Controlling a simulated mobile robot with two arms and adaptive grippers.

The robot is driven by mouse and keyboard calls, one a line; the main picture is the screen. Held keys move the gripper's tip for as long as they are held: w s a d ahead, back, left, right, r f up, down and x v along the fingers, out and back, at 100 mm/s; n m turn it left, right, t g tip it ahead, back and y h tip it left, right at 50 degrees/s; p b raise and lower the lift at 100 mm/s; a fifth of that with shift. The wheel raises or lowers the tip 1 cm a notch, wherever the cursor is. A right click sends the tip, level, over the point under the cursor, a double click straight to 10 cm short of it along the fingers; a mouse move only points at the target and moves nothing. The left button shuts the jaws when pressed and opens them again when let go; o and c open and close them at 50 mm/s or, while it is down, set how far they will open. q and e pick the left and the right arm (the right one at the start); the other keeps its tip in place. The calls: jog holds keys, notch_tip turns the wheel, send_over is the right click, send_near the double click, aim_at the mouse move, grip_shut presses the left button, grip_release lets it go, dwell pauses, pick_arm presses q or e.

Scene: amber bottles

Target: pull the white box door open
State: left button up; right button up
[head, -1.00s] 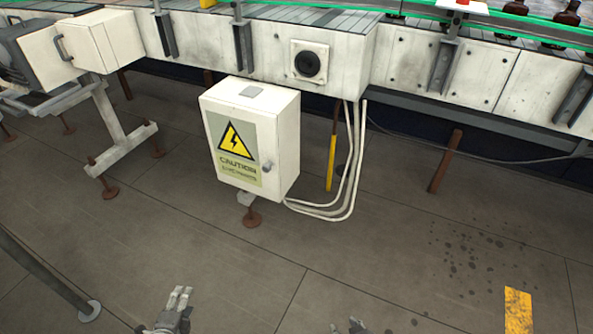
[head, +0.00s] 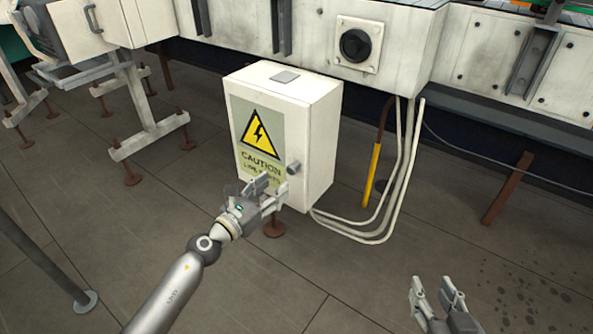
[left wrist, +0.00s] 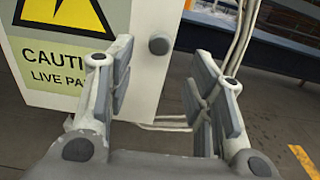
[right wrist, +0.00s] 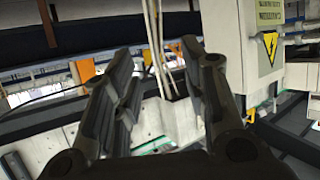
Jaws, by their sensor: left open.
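The white box (head: 315,150) hangs under the conveyor, its door (head: 240,112) closed and bearing a yellow caution label (head: 259,135). A grey round knob (head: 293,168) sits at the door's right edge; it also shows in the left wrist view (left wrist: 159,44). My left gripper (head: 272,188) is open and empty, just in front of the door's lower right part. In the left wrist view its fingers (left wrist: 158,92) point toward the box, with the knob ahead between them and apart from them. My right gripper (head: 437,294) is open and empty, low at the right; its spread fingers show in the right wrist view (right wrist: 165,90).
White cables (head: 402,180) and a yellow-brown post (head: 374,160) stand right of the box. The conveyor side (head: 300,30) runs above it. A grey rail (head: 45,260) is at the left. The floor in front is clear.

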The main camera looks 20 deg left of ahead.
aim_at(290, 171)
pick_arm(q)
jog(key=x, duration=0.5)
jog(key=shift+b, duration=0.3)
jog(key=x, duration=0.3)
jog(key=shift+f, duration=0.1)
jog(key=shift+w+d+b, duration=0.2)
jog(key=shift+w+b, duration=0.15)
jog(key=shift+w, duration=0.15)
pick_arm(e)
jog(key=shift+w+a+r+t+y, duration=0.25)
jog(key=shift+r+t, duration=0.25)
jog(key=shift+r, duration=0.3)
jog(key=shift+w+a+r+t+y, duration=0.15)
jog(key=shift+w+r+t, duration=0.3)
jog(key=shift+r, duration=0.4)
jog(key=shift+w+a+r+t+y, duration=0.1)
jog(key=shift+w+a+r+t, duration=0.15)
jog(key=shift+r+t, duration=0.45)
pick_arm(q)
jog(key=shift+c, duration=0.2)
pick_arm(e)
jog(key=shift+r, duration=0.1)
pick_arm(q)
grip_shut()
